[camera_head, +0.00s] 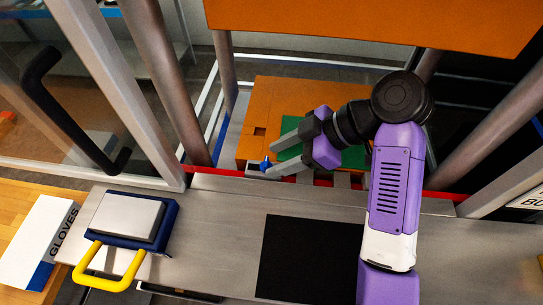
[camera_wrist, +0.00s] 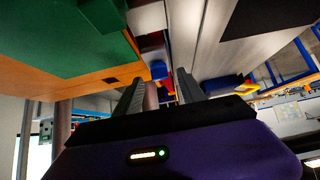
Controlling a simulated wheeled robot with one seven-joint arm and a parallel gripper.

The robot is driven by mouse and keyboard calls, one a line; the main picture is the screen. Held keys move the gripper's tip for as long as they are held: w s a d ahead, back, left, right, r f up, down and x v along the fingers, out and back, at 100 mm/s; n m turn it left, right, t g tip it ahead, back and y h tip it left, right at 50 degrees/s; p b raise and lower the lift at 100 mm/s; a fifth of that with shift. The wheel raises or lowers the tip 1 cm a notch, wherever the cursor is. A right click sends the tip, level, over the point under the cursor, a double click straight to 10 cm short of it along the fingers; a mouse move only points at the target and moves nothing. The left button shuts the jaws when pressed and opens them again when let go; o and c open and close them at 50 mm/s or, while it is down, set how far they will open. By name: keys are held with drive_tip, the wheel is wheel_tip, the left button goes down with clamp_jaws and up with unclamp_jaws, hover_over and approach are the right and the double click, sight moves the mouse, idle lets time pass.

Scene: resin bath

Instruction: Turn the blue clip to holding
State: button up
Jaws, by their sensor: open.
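The small blue clip (camera_head: 265,165) sits on a grey mount at the front edge of the orange block, near the red rail. In the wrist view the blue clip (camera_wrist: 159,70) shows between the two fingers, beyond their tips. My gripper (camera_head: 270,161) is open, with its grey fingers reaching left to either side of the clip. The wrist view shows the same open gripper (camera_wrist: 161,76) with nothing held. I cannot tell whether a finger touches the clip, or which setting the clip is at.
A green plate (camera_head: 352,157) lies on the orange block (camera_head: 262,100) behind the red rail (camera_head: 230,171). An orange panel (camera_head: 380,22) hangs above. A steel bench with a black mat (camera_head: 305,258), a blue box with a yellow handle (camera_head: 108,262) and a gloves box (camera_head: 38,238) is in front.

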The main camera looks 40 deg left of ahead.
sight(260, 165)
drive_tip(key=shift+x, duration=1.25)
drive_tip(key=shift+c, duration=0.5)
clamp_jaws()
